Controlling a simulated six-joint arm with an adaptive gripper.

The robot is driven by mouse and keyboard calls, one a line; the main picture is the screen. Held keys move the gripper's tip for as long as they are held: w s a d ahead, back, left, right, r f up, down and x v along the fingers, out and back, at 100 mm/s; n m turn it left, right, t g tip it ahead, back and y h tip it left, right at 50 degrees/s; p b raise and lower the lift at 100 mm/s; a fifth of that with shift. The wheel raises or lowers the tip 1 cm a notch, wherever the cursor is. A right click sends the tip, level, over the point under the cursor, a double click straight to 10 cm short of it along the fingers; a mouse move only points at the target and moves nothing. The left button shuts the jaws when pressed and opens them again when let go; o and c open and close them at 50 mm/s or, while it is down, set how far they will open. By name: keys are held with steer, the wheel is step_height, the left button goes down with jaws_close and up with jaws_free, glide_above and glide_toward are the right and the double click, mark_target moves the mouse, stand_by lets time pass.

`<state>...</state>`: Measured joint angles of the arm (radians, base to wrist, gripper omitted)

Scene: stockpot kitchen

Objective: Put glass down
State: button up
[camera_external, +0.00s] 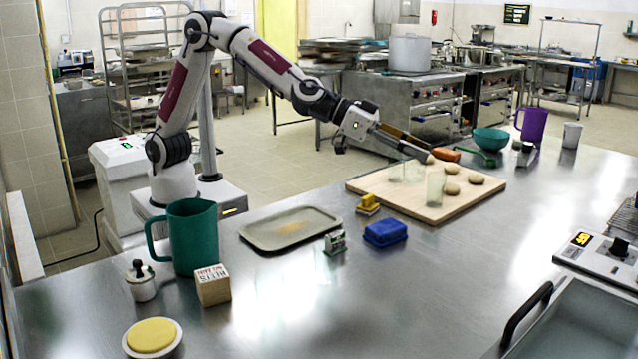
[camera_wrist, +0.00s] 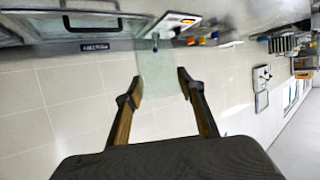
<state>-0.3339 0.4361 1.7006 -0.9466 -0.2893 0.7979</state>
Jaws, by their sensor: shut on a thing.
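My gripper (camera_external: 426,157) reaches over the wooden board (camera_external: 380,186), with its fingers angled down to the right. In the wrist view, a clear greenish glass (camera_wrist: 155,66) is between the fingertips (camera_wrist: 160,82), and the gripper is shut on it.
Several round dough pieces (camera_external: 476,180) lie on the board. A blue box (camera_external: 385,233) and yellow object (camera_external: 367,204) stand in front. The front middle counter is clear.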

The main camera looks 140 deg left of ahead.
steer(key=s+a+n+g+y, duration=0.15)
steer(key=s+a, duration=0.45)
steer(key=a, duration=0.7)
steer(key=s+a+n+g+y, duration=0.1)
steer(key=s+a+n+y, duration=0.1)
steer(key=s+a, duration=0.8)
steer(key=s+a+f+n+g+y, duration=0.1)
steer(key=s+a+n+g, duration=0.25)
steer(key=s+a, duration=1.65)
steer(key=shift+y, duration=0.25)
steer(key=shift+w+a+f, duration=0.25)
steer(key=shift+w+f, duration=0.2)
steer(key=shift+f, duration=0.35)
steer(key=shift+w+a+f, duration=0.2)
steer(key=shift+w+f, duration=0.25)
steer(key=shift+f, duration=0.4)
steer(key=shift+w+a+f, duration=0.25)
steer(key=shift+w+f, duration=0.2)
steer(key=shift+f, duration=0.35)
steer(key=shift+f, duration=0.15)
steer(key=shift+f, duration=3)
steer(key=shift+f, duration=1.9)
steer(key=shift+f, duration=0.1)
